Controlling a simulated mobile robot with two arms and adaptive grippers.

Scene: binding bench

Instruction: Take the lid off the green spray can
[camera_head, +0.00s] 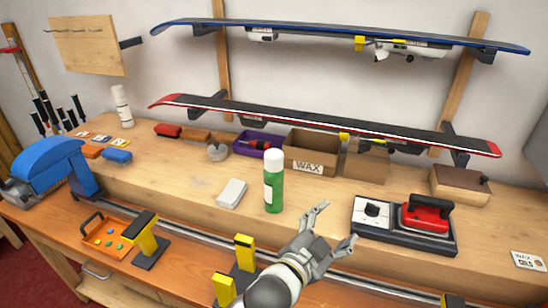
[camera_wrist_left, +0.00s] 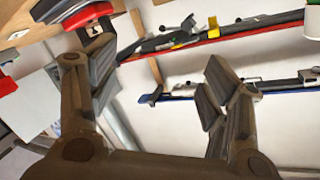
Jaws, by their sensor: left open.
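The green spray can (camera_head: 274,190) stands upright near the front edge of the bench, with its white lid (camera_head: 274,161) on top. My left gripper (camera_head: 333,226) is open and empty, in front of and to the right of the can in the head view, and apart from it. In the left wrist view my open left gripper (camera_wrist_left: 153,48) has nothing between its fingers, and I cannot make out the can there. My right gripper is not in view.
The red iron (camera_head: 427,214) sits on a dark base to the right. A white block (camera_head: 231,194) lies left of the can. The WAX box (camera_head: 309,155) stands behind it. Yellow-topped clamps (camera_head: 244,254) line the front rail. The red board (camera_head: 330,124) hangs above.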

